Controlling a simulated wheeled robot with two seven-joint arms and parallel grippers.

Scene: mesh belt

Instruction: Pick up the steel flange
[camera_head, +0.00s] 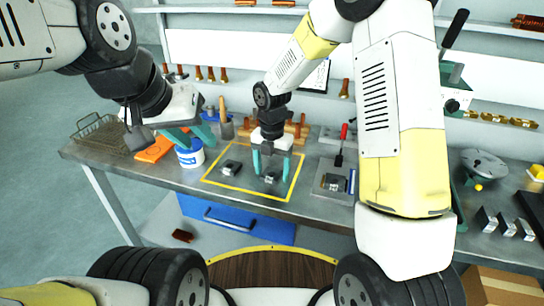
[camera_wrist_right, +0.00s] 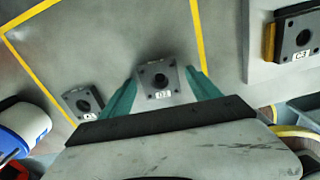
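A dark grey square steel flange (camera_head: 271,178) with a round centre hole lies on the bench inside the yellow outline. In the right wrist view this flange (camera_wrist_right: 159,80) has a small white label and sits between my teal fingertips. My right gripper (camera_head: 271,170) points down over it, with fingers apart on either side; contact is not clear. A similar flange (camera_head: 231,167) lies to its left, also in the right wrist view (camera_wrist_right: 83,102). My left gripper (camera_head: 190,137) is over the bench's left part, fingers spread, with nothing visible between them.
Another flange-like part labelled C-3 (camera_wrist_right: 297,32) lies on a grey plate (camera_head: 322,187) to the right. A white-and-blue tub (camera_head: 190,157), an orange item (camera_head: 154,149) and a wire basket (camera_head: 97,133) stand left. Bare bench (camera_head: 225,185) surrounds the two flanges.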

